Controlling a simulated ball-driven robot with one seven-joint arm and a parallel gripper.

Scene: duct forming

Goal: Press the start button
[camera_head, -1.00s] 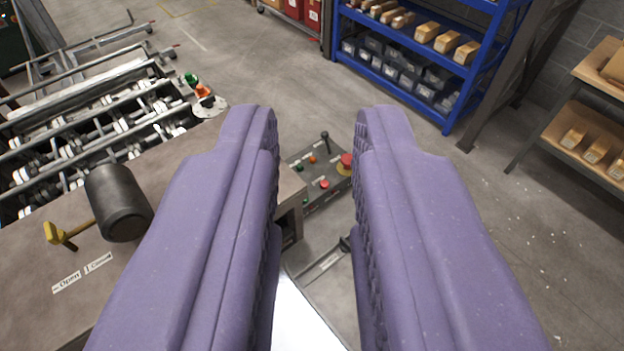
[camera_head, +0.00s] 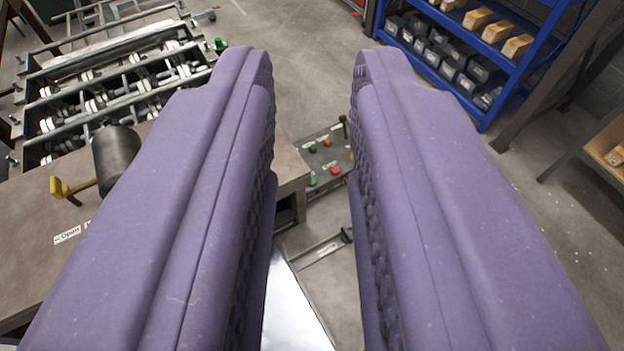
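A black lever stands at the panel's far right corner. I cannot read which button is start. The panel's right part is hidden behind the right finger. My gripper (camera_head: 312,75) is open and empty, its two purple fingers wide apart, above and short of the panel.
A metal sheet (camera_head: 295,305) and a black-handled lever (camera_head: 320,247) lie below the panel. Blue shelving (camera_head: 500,95) stands at back right.

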